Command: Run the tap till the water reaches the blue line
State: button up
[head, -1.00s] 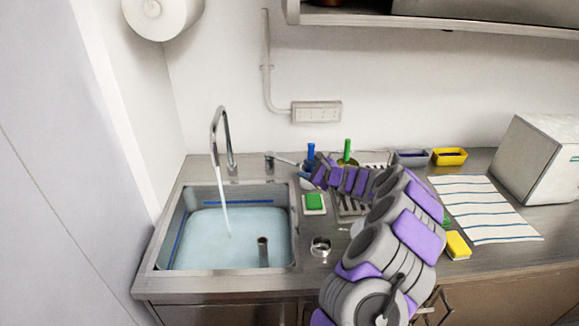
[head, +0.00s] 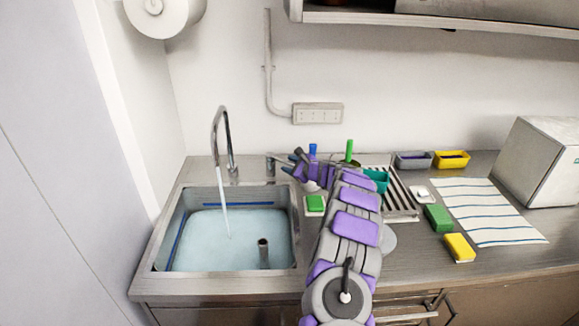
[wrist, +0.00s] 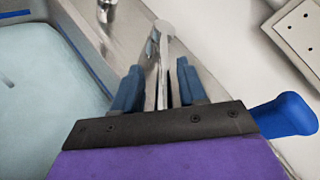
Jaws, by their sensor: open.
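The sink (head: 160,255) holds pale blue water (head: 205,240). A stream falls from the tap spout (head: 215,140). The blue line (head: 240,204) runs along the inner wall; at the back the water surface lies slightly below it. The metal tap lever (wrist: 160,45) is right of the spout, its base showing in the head view (head: 270,166). My gripper (head: 288,163) is at the lever. In the wrist view its blue fingers (wrist: 155,85) are open, one on each side of the lever; contact cannot be told.
A standpipe (head: 263,254) rises in the sink. A blue handle (wrist: 285,115) stands close right of my gripper. A green-handled item (head: 349,150), drying rack (head: 402,205), green sponge (head: 438,218), yellow sponge (head: 459,248) and striped cloth (head: 490,210) are to the right.

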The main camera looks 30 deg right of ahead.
jog(key=d, duration=0.2)
jog(key=shift+d+f, duration=0.25)
jog(key=shift+d, duration=0.05)
jog(key=shift+c, duration=0.3)
jog(key=a, duration=0.2)
jog(key=shift+a+r, duration=0.25)
jog(key=shift+a, duration=0.1)
jog(key=c, duration=0.6)
grip_shut()
jog(key=shift+d+f, duration=0.25)
jog(key=shift+d, duration=0.5)
